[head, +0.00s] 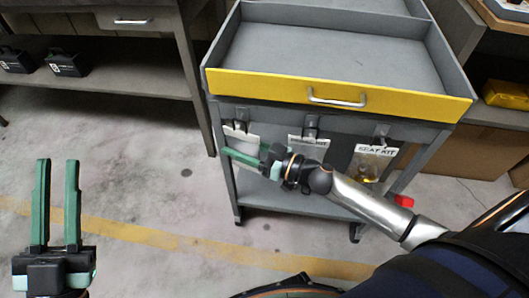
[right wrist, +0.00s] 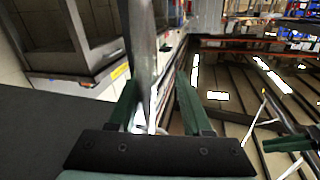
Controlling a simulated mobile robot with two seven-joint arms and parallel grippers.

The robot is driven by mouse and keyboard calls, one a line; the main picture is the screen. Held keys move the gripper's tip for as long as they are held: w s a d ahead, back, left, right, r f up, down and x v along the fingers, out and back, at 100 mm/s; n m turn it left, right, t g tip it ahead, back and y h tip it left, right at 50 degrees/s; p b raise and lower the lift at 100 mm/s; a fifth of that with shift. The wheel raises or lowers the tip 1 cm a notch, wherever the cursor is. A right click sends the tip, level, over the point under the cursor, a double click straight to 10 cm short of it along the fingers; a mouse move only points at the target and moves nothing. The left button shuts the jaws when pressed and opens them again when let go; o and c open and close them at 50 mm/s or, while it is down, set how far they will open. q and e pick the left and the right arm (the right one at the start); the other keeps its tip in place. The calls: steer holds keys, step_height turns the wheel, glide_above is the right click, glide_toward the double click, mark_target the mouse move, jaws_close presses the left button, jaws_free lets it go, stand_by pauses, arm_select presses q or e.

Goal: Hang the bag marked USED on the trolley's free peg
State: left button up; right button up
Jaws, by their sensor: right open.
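Several clear bags with white label strips hang on the front of the trolley (head: 330,118). The right bag (head: 372,163) reads SEAT KIT. The middle bag (head: 309,146) has a label ending in KIT, partly behind my right arm. The left bag (head: 241,138) has a label I cannot read; no USED mark is legible. My right gripper (head: 240,157) is open at the left bag, its green fingers overlapping the bag's lower part. In the right wrist view a thin, pale, edge-on sheet (right wrist: 144,60) shows between the open fingers (right wrist: 158,105). My left gripper (head: 58,205) is open and empty, away from the trolley.
The trolley has a yellow drawer front (head: 290,88) with a handle, and a lower shelf (head: 272,192). A shelf unit (head: 110,88) with black boxes stands at left, a bench with a yellow bin (head: 506,95) at right. The floor before the left gripper is clear.

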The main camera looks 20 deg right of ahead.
arm_select(q)
steer(key=w+f+n+g+y+p, duration=0.1)
steer(key=w+f+n+g+y, duration=0.1)
steer(key=f+y, duration=0.3)
steer(key=shift+w+a+f+n, duration=0.45)
steer(key=shift+w+f+n, duration=0.4)
steer(key=shift+f, duration=1)
arm_select(e)
steer(key=v, duration=1)
steer(key=shift+s+d, duration=0.1)
steer(key=shift+d, duration=0.05)
